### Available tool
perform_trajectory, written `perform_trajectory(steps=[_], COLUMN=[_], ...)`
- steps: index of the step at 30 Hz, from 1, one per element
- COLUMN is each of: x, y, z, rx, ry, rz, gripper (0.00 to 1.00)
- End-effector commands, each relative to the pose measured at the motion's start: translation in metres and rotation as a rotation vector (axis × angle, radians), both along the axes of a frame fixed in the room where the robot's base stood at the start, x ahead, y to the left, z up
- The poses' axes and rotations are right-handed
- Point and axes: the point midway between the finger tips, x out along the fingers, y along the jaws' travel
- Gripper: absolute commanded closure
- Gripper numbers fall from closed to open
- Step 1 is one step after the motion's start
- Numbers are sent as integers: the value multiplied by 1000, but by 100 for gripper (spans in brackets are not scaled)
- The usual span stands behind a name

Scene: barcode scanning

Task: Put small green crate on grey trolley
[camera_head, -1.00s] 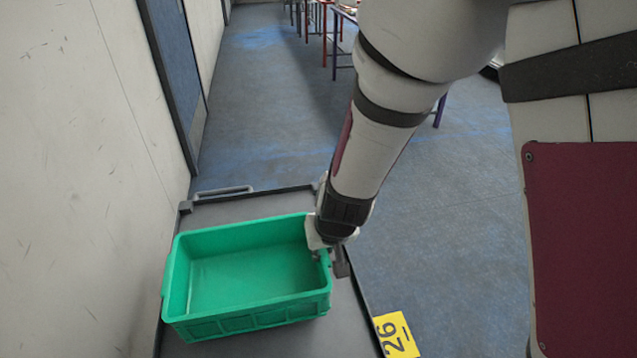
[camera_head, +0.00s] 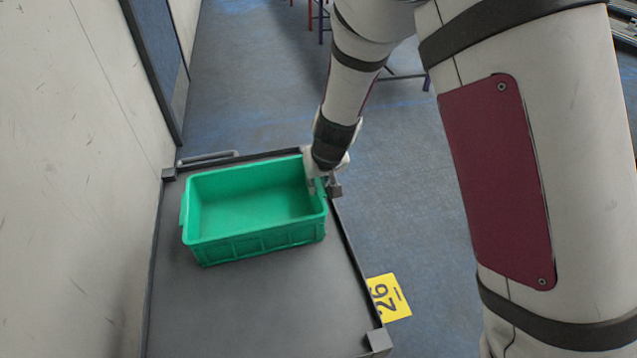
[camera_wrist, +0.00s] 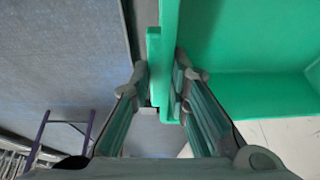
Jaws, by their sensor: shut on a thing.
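The small green crate (camera_head: 256,242) is upright and empty, over the far part of the grey trolley (camera_head: 250,310) in the head view. I cannot tell whether its base touches the trolley top. My gripper (camera_head: 325,187) is at the crate's right end, shut on its rim. In the wrist view, the two fingers of my gripper (camera_wrist: 164,105) close on the green crate's wall (camera_wrist: 168,60) from both sides, with the crate's inside to the right.
A scuffed wall (camera_head: 70,180) runs close along the trolley's left side. The trolley has a raised edge, corner blocks and a far handle (camera_head: 208,157). A yellow floor marker (camera_head: 388,297) lies to the right. The near part of the trolley top is bare.

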Motion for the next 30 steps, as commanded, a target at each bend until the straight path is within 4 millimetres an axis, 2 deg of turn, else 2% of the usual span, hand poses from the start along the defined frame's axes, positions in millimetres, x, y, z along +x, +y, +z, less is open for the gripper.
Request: perform_trajectory(steps=[9,10,12,23,26,30], x=[0,0,0,0,-3,-13], y=[0,0,0,0,-1,-4], z=[-2,-2,-2,1,11,36], rx=[1,0,0,0,1,1], ry=[-2,-1,-1,-1,-3,-4], rz=[0,1,1,1,1,2], gripper=[100,77,64,64,64,64])
